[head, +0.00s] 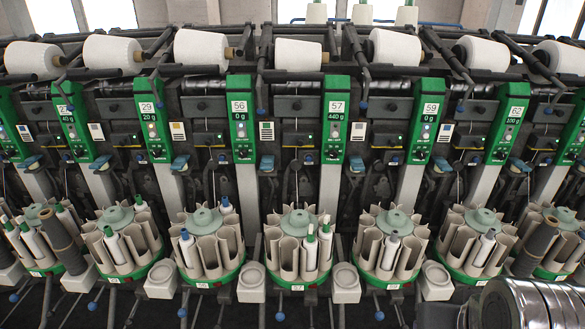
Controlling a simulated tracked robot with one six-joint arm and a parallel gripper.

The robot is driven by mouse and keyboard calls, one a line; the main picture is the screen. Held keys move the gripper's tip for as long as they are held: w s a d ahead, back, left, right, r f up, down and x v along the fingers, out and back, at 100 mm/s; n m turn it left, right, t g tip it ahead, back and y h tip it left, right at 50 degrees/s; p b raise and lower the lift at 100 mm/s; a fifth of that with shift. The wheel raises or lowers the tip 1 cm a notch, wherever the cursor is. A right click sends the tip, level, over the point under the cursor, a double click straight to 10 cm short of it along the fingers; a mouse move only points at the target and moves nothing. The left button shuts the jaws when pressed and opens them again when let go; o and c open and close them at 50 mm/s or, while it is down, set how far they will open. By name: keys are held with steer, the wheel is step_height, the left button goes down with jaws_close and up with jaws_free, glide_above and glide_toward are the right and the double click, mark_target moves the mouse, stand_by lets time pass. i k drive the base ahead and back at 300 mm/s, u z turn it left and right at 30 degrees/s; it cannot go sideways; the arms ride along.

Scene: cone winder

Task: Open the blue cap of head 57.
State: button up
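The green panel of head 57 (336,120) stands right of centre in the head view and reads 440 g. A blue cap (267,163) sits to its lower left, between the panels of heads 56 and 57. Another blue cap (356,164) sits just to the panel's lower right. The caps are small here, and I cannot tell whether either is open. The round bobbin magazine (301,222) below, with a green base, appears marked 57. My gripper is not in view.
Similar heads stand closely on both sides, including panel 56 (240,118) and panel 59 (427,120). White yarn cones (298,53) lie along the top. Pale boxes (345,282) and blue-knobbed levers stand between the magazines. A shiny metal cylinder, apparently mine, fills the lower right.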

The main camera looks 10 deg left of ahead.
mark_target(267, 162)
steer(key=z, duration=0.5)
steer(key=k, duration=1.3)
steer(key=u, duration=1.2)
steer(key=i, duration=1.05)
steer(key=u, duration=0.05)
